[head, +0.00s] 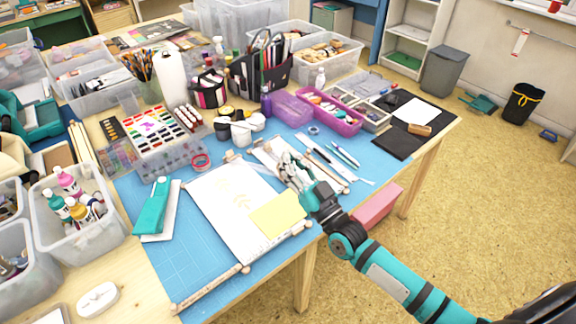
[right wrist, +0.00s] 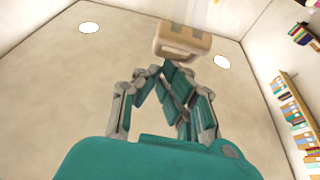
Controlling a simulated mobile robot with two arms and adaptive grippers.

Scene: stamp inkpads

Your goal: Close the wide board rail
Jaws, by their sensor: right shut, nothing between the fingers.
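A wide white board (head: 228,207) with a faint drawing lies on the blue mat, with wooden pegs at its corners. A yellow sheet (head: 278,215) lies on its right part. A thin wooden rail (head: 210,289) juts from the board's near corner to the lower left, out across the mat and away from the board's left edge. My right gripper (head: 290,166) is shut and empty beyond the board's right edge, over a narrower board (head: 268,151) that it partly hides. The right wrist view shows the fingers (right wrist: 167,72) together. My left gripper is not in view.
A teal stapler-like tool (head: 153,207) lies left of the board. Pens (head: 343,154) lie to the right, and a paint set (head: 155,130) and cups stand behind. A bottle bin (head: 80,222) stands at the left. The mat below the stapler-like tool is clear.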

